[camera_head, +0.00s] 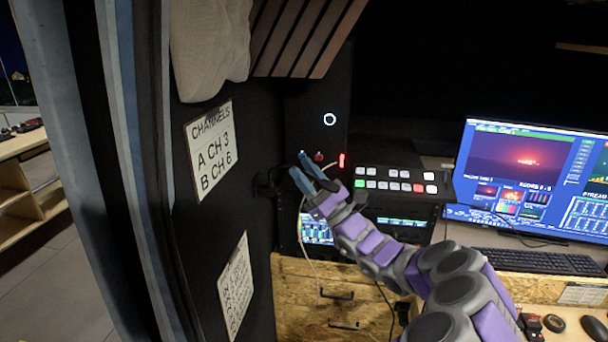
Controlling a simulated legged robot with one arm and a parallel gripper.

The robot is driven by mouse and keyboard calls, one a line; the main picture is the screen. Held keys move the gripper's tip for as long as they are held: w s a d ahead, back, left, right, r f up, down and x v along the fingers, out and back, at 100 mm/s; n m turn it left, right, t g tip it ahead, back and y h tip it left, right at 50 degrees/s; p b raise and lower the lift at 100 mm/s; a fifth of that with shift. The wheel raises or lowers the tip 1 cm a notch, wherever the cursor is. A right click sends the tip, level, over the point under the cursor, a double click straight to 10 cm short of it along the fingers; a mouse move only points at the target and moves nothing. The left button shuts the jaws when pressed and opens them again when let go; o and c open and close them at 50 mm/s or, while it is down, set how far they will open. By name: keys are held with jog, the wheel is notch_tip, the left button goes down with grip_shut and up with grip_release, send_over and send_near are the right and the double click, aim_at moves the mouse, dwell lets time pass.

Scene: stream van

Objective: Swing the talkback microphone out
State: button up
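My gripper (298,163) reaches in from the lower right on my purple and grey arm. Its two blue fingers are a little apart, and I see nothing between them. No part is clearly recognisable as the talkback microphone. A small dark fitting (268,184) sticks out from the black side wall just left of the fingers; it may be the microphone or its mount, but it is too dark to tell. A red knob-like part (319,156) and a lit red strip (341,160) show just beyond the fingertips. I cannot tell whether the fingers touch anything.
A switcher panel (402,182) with lit buttons stands right of my gripper, above a rack with screens (317,229). A monitor (540,170) and keyboard (527,261) are farther right. Wooden drawers (335,300) lie below. A channels sign (213,150) hangs on the left wall. A thin cable hangs beside my gripper.

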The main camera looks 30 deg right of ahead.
jog(key=shift+d, duration=0.2)
jog(key=shift+c, duration=0.7)
jog(key=shift+a, duration=0.7)
grip_shut()
jog(key=shift+d, duration=0.3)
jog(key=shift+w, duration=0.1)
